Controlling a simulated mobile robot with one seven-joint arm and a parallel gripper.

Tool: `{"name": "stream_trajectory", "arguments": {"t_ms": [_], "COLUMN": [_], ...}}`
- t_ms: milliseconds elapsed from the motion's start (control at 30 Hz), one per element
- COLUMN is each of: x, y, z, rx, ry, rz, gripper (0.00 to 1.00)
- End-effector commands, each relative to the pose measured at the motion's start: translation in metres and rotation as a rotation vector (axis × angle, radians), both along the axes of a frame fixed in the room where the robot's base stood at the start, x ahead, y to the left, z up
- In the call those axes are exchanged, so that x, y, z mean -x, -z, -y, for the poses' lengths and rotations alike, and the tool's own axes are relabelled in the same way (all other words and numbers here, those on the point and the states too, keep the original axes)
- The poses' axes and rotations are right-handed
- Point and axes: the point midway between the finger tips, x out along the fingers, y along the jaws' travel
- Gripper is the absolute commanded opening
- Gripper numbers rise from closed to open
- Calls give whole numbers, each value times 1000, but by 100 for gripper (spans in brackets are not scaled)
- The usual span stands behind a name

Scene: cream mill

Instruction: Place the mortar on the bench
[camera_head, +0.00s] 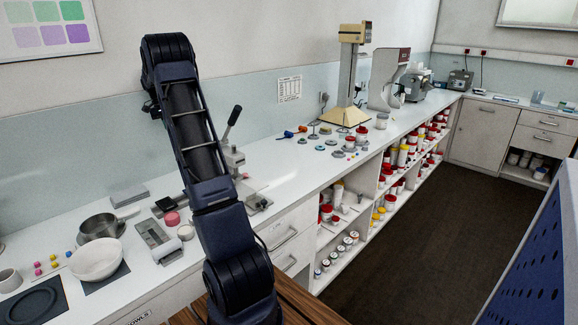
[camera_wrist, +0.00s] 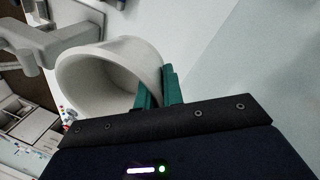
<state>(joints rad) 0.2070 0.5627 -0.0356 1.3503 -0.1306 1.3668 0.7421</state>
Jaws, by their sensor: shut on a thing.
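The mortar (camera_wrist: 85,85), a thick-walled off-white bowl, shows large in the wrist view with its wide mouth towards the left. My gripper (camera_wrist: 158,88) has green fingers and is shut on the mortar's wall at its right side. The mortar looks tilted in this view, and part of it is hidden behind the fingers and the gripper body. In the head view my arm reaches up, and neither my gripper nor the held mortar can be made out. The long white bench (camera_head: 287,183) runs along the wall.
A white bowl (camera_head: 96,262) and a steel pan (camera_head: 101,228) stand on the near left bench. A lever press (camera_head: 231,150), a cream stand (camera_head: 349,75) and several small coloured pieces occupy the middle. Shelves of jars lie below. A bare strip of bench shows right of the press.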

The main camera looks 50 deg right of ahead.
Motion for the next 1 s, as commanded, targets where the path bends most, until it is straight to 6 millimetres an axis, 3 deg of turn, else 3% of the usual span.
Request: {"name": "stream_trajectory", "arguments": {"t_ms": [33,100,467,767,1000], "x": [3,7,47,100,154], "y": [0,0,1,3,5], "z": [23,52,194,305,386], "rx": [1,2,3,5,7], "ry": [26,57,209,333,429], "rz": [1,2,0,0,-3], "gripper": [0,0,0,0,0]}}
